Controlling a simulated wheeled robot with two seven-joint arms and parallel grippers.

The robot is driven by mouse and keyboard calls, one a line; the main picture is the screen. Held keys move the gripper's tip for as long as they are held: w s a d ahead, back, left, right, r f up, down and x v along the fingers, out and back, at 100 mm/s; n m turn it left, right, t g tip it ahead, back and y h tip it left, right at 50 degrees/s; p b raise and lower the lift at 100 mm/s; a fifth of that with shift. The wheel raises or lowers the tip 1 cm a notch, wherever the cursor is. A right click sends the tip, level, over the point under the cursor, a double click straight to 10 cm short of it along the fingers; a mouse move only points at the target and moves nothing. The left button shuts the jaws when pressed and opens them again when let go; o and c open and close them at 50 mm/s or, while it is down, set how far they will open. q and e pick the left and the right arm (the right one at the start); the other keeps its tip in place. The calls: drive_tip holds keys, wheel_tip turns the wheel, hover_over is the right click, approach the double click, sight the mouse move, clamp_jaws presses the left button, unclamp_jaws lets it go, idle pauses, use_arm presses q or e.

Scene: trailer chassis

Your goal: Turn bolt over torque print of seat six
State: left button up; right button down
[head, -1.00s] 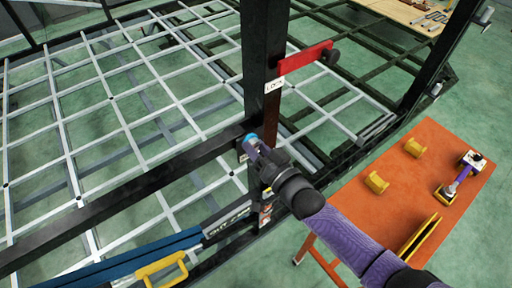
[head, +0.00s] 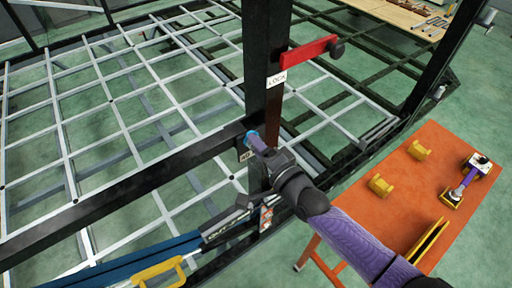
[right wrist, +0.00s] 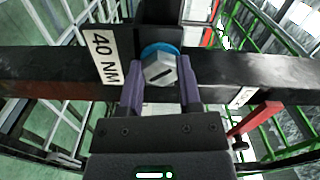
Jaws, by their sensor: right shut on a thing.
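The bolt (right wrist: 158,70) is a grey hex head with a dark slot line across its face and a blue ring behind it. It sits on the black frame beam (right wrist: 60,72), beside a white print (right wrist: 102,58) reading "40 NM". My right gripper (right wrist: 160,88) has its two purple fingers on either side of the bolt head, closed on it. In the head view the right gripper (head: 256,143) meets the black post at the beam joint, and its fingertips hide most of the bolt; a little blue shows. My left gripper is not in view.
A red lever (head: 307,54) with a black knob sticks out above a "LOCK" label (head: 277,79). An orange table (head: 400,215) at right holds yellow parts (head: 381,186) and a purple-handled tool (head: 465,182). A blue bar with a yellow handle (head: 158,271) lies low at left.

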drive_tip(key=shift+f+m, duration=0.25)
drive_tip(key=shift+m, duration=0.55)
drive_tip(key=shift+b, duration=0.3)
drive_tip(key=c, duration=0.6)
unclamp_jaws()
drive_tip(key=shift+s+d, duration=0.1)
drive_tip(key=o, duration=0.3)
drive_tip(key=shift+s+d+r, duration=0.1)
drive_tip(key=shift+d+r, duration=0.05)
drive_tip(key=shift+d, duration=0.1)
drive_tip(key=shift+a, duration=0.15)
drive_tip(key=v, duration=0.9)
drive_tip(key=shift+s+d, duration=0.25)
drive_tip(key=shift+s, duration=0.05)
